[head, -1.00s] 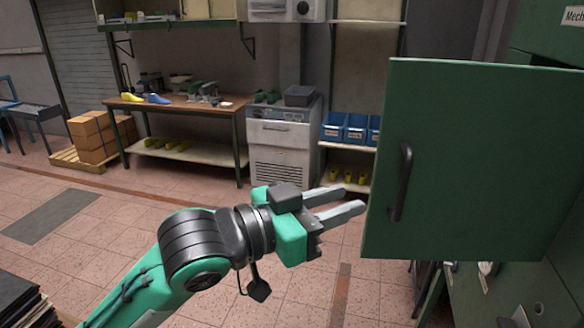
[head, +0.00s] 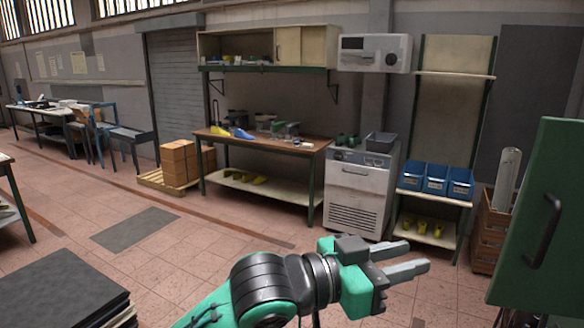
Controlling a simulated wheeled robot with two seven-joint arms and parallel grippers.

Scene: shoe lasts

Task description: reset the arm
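My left arm reaches in from the bottom of the head view, green and black. Its gripper (head: 408,260) is at the lower right, with two grey fingers pointing right and a gap between them. It is open, and nothing shows between the fingers. It is in the air, to the left of the green cabinet door (head: 545,225) and apart from it. My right gripper is not in the view.
The green door with its black handle stands at the right edge. A workbench (head: 300,146) with shoe lasts, a grey cabinet (head: 355,190) and shelves with blue bins (head: 436,179) stand behind. A dark stack (head: 60,290) is at lower left. The middle floor is clear.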

